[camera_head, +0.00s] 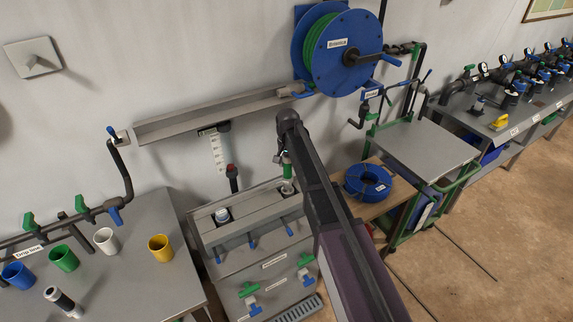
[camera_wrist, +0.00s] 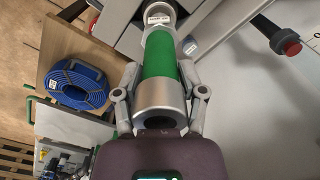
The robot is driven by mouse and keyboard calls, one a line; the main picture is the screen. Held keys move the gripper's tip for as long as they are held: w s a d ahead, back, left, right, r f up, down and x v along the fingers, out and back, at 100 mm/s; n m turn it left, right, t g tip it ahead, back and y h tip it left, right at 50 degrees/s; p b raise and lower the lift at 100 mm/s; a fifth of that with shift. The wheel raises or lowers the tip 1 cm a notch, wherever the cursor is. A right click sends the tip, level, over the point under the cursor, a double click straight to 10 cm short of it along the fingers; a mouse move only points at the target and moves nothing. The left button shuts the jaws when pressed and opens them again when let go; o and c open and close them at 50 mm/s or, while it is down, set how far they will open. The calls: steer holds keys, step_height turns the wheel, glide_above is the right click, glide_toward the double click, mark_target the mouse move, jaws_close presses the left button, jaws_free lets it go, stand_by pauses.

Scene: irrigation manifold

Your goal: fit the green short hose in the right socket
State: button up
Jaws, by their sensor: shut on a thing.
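The green short hose (camera_wrist: 160,60) is upright between my gripper's fingers (camera_wrist: 160,100), with a wide grey collar at its near end. In the head view the hose (camera_head: 287,170) shows as a small green piece beside my arm, and my gripper (camera_head: 283,157) is shut on it. The hose's far end meets a pale ring-shaped socket (camera_wrist: 158,14), which in the head view is the right socket (camera_head: 288,188) of the grey trough. I cannot tell how deep the end sits. The left socket (camera_head: 222,216) holds a pale cylindrical fitting.
The grey trough (camera_head: 247,232) has blue levers along its front. A black post with a red knob (camera_head: 232,172) stands behind it. A blue hose coil (camera_head: 368,182) lies on a wooden table to the right. Several cups, among them a yellow cup (camera_head: 160,247), stand on the left table.

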mark_target(288, 172)
steer(key=shift+f+b, duration=2.2)
steer(key=shift+f, duration=0.05)
stand_by(2.7)
steer(key=o, duration=1.2)
steer(key=shift+o, duration=0.6)
steer(key=shift+r, duration=0.15)
steer(key=shift+r+p, duration=3.4)
steer(key=shift+p, duration=0.15)
